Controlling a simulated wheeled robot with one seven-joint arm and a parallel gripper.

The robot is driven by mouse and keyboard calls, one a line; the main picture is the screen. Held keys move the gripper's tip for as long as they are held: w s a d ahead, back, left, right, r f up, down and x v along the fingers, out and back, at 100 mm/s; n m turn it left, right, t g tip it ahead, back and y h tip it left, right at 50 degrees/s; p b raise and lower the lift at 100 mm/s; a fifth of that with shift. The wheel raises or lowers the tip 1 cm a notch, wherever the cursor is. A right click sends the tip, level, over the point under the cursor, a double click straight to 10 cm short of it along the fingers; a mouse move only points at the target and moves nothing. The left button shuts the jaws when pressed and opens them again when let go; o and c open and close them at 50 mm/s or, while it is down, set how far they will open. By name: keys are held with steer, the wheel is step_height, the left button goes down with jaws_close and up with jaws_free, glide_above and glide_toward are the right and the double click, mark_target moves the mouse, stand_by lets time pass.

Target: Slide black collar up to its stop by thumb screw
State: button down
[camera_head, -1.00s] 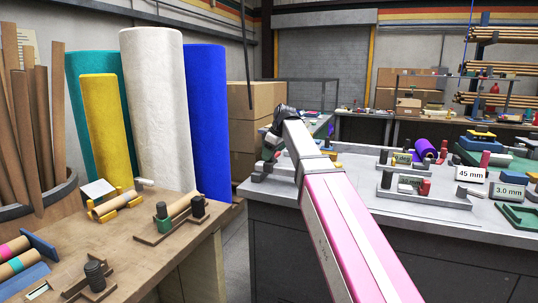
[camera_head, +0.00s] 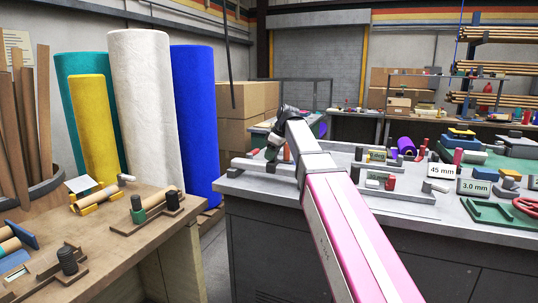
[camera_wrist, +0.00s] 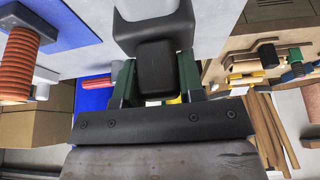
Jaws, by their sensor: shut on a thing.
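My gripper (camera_wrist: 157,88) is shut on a small black block-shaped part between its two green fingers, apparently the thumb screw (camera_wrist: 157,75). This part sits against a larger black piece, apparently the black collar (camera_wrist: 150,32), which lies over a pale grey surface. In the head view my gripper (camera_head: 272,155) is at the near left end of the grey bench, above a low grey rail fixture (camera_head: 258,167). My arm hides part of that fixture. I cannot tell the collar's gap to its stop.
An orange ribbed post (camera_wrist: 18,62) stands to the left in the wrist view. The grey bench (camera_head: 400,217) holds other fixtures, a 45 mm card (camera_head: 442,171) and a green tray (camera_head: 488,213). A wooden bench (camera_head: 118,225) with roll fixtures stands left, across a gap.

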mark_target(286, 165)
steer(key=s+d, duration=0.1)
steer(key=d, duration=0.1)
steer(key=s+d, duration=0.1)
steer(key=d, duration=0.2)
steer(key=s+d, duration=0.1)
steer(key=d, duration=0.1)
steer(key=shift+d, duration=0.15)
steer(key=c, duration=0.7)
jaws_free()
steer(key=shift+d, duration=0.1)
steer(key=shift+v, duration=5.4)
steer(key=shift+s, duration=0.15)
